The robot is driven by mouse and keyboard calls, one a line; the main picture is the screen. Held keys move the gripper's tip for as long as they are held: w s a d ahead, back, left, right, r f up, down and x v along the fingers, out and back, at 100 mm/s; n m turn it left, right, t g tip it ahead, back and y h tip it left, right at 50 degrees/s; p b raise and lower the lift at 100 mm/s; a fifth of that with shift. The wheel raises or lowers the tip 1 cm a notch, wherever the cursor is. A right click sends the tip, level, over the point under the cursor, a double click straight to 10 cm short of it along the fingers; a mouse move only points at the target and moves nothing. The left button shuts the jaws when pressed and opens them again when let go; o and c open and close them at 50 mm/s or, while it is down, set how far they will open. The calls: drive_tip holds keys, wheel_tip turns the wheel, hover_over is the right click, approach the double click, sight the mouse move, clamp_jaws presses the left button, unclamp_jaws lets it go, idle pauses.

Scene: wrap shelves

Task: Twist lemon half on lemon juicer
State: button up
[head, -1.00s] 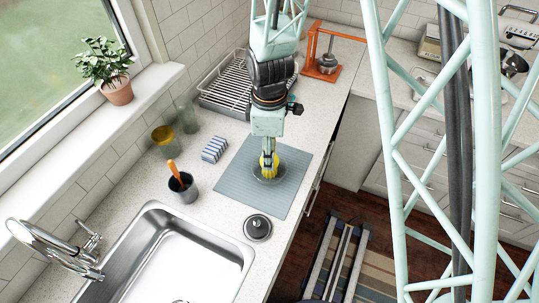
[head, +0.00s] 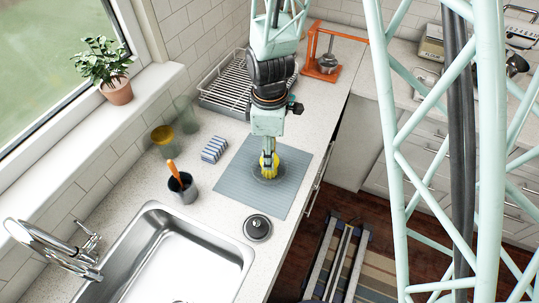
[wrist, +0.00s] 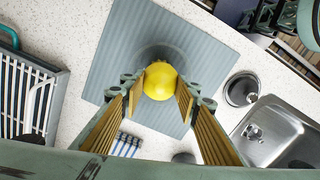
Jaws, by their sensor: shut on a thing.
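The yellow lemon half (wrist: 160,80) is between the fingertips of my gripper (wrist: 158,88) in the wrist view. In the head view my gripper (head: 268,163) points down and is shut on the lemon half (head: 275,160). The lemon half is over a round grey juicer (head: 268,178), which lies on a grey-blue ribbed mat (head: 288,196). The lemon half hides most of the juicer, and I cannot see the contact between them. In the wrist view the juicer's rim (wrist: 158,50) shows beyond the lemon half.
A round metal lid (head: 257,228) lies by the steel sink (head: 150,260). A dark cup with an orange handle (head: 182,185), a striped blue-white block (head: 215,149), glasses (head: 164,138) and a dish rack (head: 232,85) stand left of and behind the mat. An orange press (head: 322,65) is farther back.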

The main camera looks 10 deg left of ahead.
drive_tip(key=shift+f+b, duration=1.35)
drive_tip(key=shift+f, duration=0.4)
idle(2.3)
drive_tip(key=shift+n, duration=0.5)
drive_tip(key=shift+n+b, duration=0.7)
drive_tip(key=shift+n, duration=0.6)
drive_tip(key=shift+m, duration=0.5)
drive_tip(key=shift+m+b, duration=0.55)
drive_tip(key=shift+m, duration=0.55)
drive_tip(key=shift+m+b, duration=0.45)
drive_tip(key=shift+m, duration=1.55)
